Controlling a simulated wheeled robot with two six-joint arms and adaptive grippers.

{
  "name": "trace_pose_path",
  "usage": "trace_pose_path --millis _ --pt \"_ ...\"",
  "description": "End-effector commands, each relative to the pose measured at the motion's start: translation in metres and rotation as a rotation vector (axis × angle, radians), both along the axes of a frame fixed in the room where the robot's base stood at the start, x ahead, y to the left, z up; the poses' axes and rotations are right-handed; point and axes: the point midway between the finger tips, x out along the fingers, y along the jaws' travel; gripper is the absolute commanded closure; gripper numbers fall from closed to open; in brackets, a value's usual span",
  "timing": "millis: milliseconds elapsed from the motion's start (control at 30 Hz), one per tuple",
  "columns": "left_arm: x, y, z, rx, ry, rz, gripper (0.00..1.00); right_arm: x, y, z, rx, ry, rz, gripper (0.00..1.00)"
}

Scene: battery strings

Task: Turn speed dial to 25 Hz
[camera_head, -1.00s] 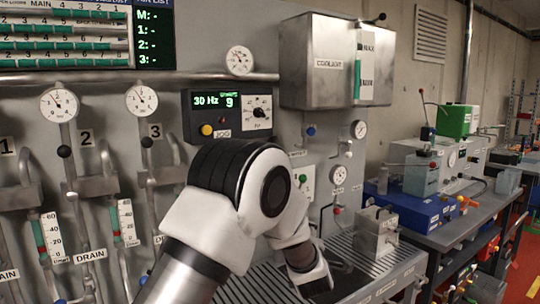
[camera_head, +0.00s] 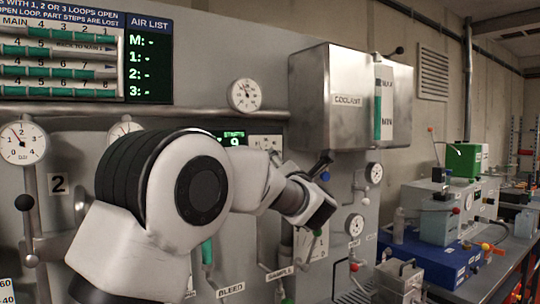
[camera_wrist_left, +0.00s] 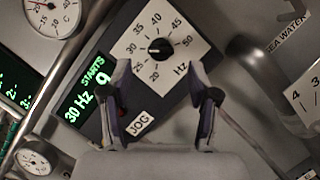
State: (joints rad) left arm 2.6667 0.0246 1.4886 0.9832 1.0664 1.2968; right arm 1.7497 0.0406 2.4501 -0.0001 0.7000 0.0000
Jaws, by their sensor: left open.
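The speed dial is a small black knob (camera_wrist_left: 160,48) on a white scale plate (camera_wrist_left: 184,58) in the left wrist view. Its scale runs from about 20 to 50 Hz, and its mark appears to point at 30. The green display (camera_wrist_left: 86,95) beside it reads 30 Hz and STARTS 9. My left gripper (camera_wrist_left: 160,66) is open and empty, its two fingertips apart on the near side of the knob, not visibly touching it. In the head view my left gripper (camera_head: 322,185) is raised before the panel, and my arm hides most of the dial box. My right gripper is out of view.
A JOG label (camera_wrist_left: 139,123) lies near the left finger. A grey pipe (camera_wrist_left: 250,62) is right of the dial plate. The coolant tank (camera_head: 318,95) juts out above my gripper in the head view. Gauges (camera_head: 244,95) and valve handles surround the dial box.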

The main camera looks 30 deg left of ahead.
Motion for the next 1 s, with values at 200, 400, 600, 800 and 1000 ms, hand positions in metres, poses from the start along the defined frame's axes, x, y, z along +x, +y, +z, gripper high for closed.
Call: trace_pose_path --millis 200,400,600,800,1000 --pt "0.027 0.033 0.014 -0.002 0.004 0.002 0.4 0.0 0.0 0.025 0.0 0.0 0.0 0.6" --pt "0.036 0.043 0.014 0.001 0.003 0.001 0.4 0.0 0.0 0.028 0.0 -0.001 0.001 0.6" --pt "0.036 0.043 0.013 0.001 0.003 0.0 0.5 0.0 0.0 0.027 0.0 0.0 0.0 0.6" --pt "0.035 0.043 0.013 0.001 0.003 0.001 1.0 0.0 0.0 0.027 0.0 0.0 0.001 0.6" --pt "0.035 0.043 0.013 -0.001 0.0 0.002 1.0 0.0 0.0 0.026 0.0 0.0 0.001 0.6"
